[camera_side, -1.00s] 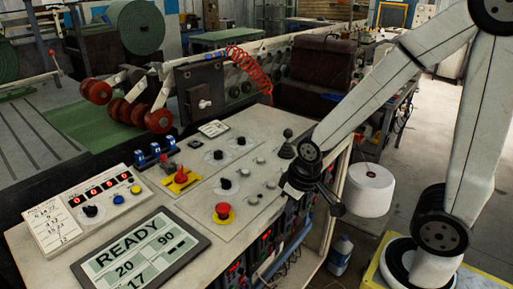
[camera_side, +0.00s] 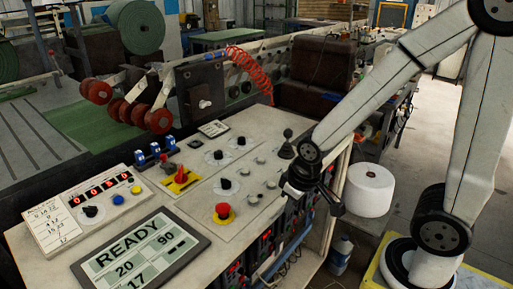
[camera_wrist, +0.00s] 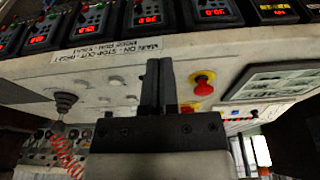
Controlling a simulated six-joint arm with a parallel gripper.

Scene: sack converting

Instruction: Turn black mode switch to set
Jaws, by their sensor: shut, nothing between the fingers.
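Several black knobs show on the control panel in the side view, and I cannot tell by label which is the mode switch. One black knob (camera_side: 91,211) sits on the counter box at the left, beside a blue and a yellow button. Other black knobs with pale round dials are a rear knob (camera_side: 241,141), a middle knob (camera_side: 218,155) and a front knob (camera_side: 225,184). My gripper (camera_side: 338,208) is at the panel's right front edge, apart from all these knobs. In the wrist view its two black fingers (camera_wrist: 159,82) are together and empty. The knobs' pointer positions are too small to read.
A red emergency button (camera_side: 222,211) and a black joystick (camera_side: 287,148) stand up from the panel. A READY screen (camera_side: 141,256) lies at the front left. A red lever (camera_side: 180,174) rises behind it. A white roll (camera_side: 369,190) stands right of the panel.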

